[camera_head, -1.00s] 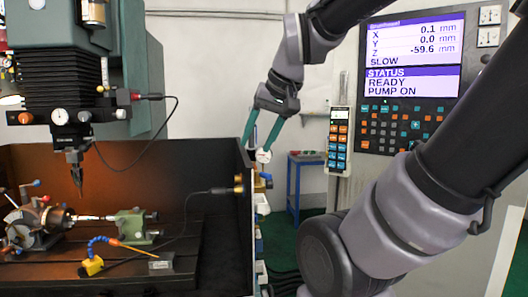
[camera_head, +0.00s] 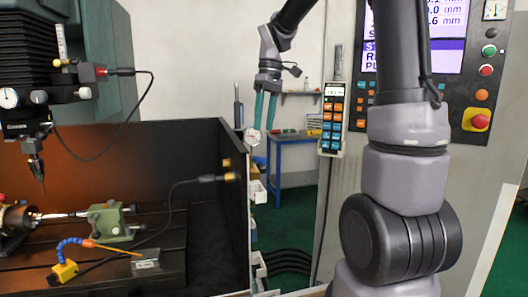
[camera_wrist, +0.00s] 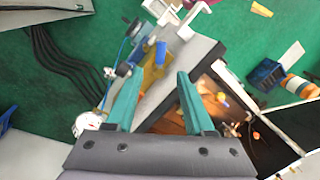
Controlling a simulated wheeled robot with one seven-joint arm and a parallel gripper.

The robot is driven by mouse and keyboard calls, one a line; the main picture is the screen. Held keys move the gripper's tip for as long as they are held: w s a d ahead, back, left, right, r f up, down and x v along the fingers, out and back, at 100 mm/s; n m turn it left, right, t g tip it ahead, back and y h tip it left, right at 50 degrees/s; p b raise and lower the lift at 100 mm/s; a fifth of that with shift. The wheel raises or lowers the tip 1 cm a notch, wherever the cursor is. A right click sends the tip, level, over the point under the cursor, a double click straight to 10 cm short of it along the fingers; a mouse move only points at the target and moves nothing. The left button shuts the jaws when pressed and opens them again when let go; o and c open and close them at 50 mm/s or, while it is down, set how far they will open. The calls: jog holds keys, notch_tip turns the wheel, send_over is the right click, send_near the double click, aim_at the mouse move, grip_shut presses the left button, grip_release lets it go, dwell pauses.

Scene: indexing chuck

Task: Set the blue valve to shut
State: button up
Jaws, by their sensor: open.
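My gripper (camera_head: 264,126) is open and empty, with its two teal fingers pointing down beside the machine tray's right wall. It also shows in the wrist view (camera_wrist: 156,86), fingers apart. A short blue handle, which looks like the blue valve (camera_wrist: 160,52), shows just beyond the fingertips in the wrist view, beside a yellowish part. Whether it stands open or shut I cannot tell. In the head view the valve is too small to make out clearly. A round white gauge (camera_head: 252,136) is close to the left fingertip there.
The dark tray wall (camera_head: 200,150) stands left of my gripper. A hand pendant (camera_head: 332,118) hangs to the right by the control panel (camera_head: 450,70). A blue table (camera_head: 290,140) stands behind. A blue and orange coolant nozzle (camera_head: 85,243) is inside the machine.

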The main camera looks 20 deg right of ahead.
jog(key=f, duration=0.3)
jog(key=a+f, duration=0.1)
jog(key=f, duration=0.1)
jog(key=s+f, duration=0.1)
jog(key=f, duration=0.2)
jog(key=shift+a+f, duration=0.25)
jog(key=shift+f, duration=0.1)
grip_shut()
